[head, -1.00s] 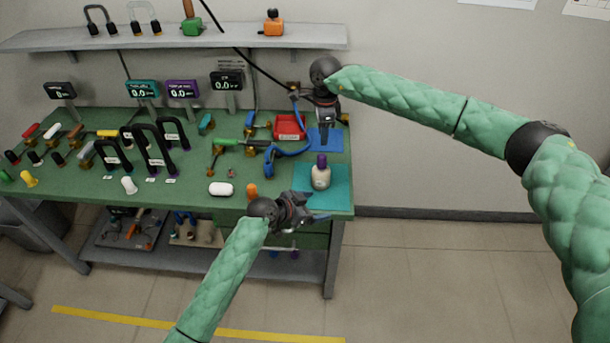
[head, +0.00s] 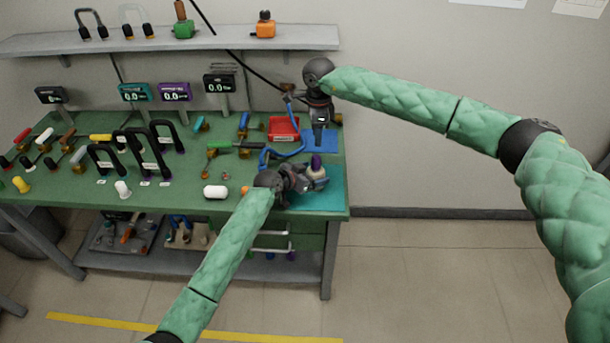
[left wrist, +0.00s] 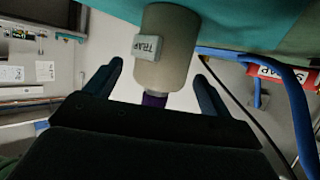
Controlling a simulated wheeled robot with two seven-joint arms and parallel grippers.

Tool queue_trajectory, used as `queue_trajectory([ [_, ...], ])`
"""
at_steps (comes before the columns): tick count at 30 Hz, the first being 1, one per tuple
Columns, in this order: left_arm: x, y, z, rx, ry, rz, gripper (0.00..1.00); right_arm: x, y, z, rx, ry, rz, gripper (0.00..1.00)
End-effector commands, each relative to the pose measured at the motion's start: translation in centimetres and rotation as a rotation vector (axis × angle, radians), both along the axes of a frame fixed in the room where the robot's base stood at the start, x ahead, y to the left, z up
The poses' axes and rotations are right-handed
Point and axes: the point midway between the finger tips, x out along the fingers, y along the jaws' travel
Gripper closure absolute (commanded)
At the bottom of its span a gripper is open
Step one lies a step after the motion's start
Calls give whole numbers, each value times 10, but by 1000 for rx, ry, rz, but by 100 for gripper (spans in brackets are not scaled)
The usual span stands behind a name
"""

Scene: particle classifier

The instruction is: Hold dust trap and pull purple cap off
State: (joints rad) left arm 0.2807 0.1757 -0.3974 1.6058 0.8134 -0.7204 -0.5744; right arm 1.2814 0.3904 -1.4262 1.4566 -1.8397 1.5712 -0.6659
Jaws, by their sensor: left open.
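The dust trap (head: 317,178) is a small cream bottle with a purple cap (head: 316,161), upright on the teal mat (head: 322,200) at the bench's right end. In the left wrist view the trap (left wrist: 165,60) carries a TRAP label, and its purple cap (left wrist: 154,100) is partly hidden by my gripper body. My left gripper (head: 306,180) is beside the trap in the head view. Its open fingers (left wrist: 158,80) lie on either side of the trap, apart from it. My right gripper (head: 319,135) points down over the blue mat behind; its fingers are too small to read.
A red tray (head: 284,128) and a blue curved hose (head: 283,153) lie left of my right gripper. A white capsule (head: 215,192) lies near the bench's front edge. Several black handles and tools crowd the left. Floor to the right is clear.

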Motion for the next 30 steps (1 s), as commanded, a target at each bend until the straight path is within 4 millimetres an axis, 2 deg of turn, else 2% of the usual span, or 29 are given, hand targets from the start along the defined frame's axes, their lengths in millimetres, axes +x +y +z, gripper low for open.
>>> queue_trajectory([
  [6, 10, -10, -5, 0, -1, 1, 17, 0, 0, 0, 0, 0, 0, 64],
  [16, 12, -12, -6, 0, -2, 1, 19, 0, 0, 0, 0, 0, 0, 64],
  [24, 12, -12, -6, 1, -1, 1, 72, 0, 0, 0, 0, 0, 0, 64],
  [25, 12, -12, -6, 0, 0, 0, 47, 0, 0, 0, 0, 0, 0, 64],
  [30, 12, -11, -6, 0, 0, 1, 80, 0, 0, 0, 0, 0, 0, 64],
])
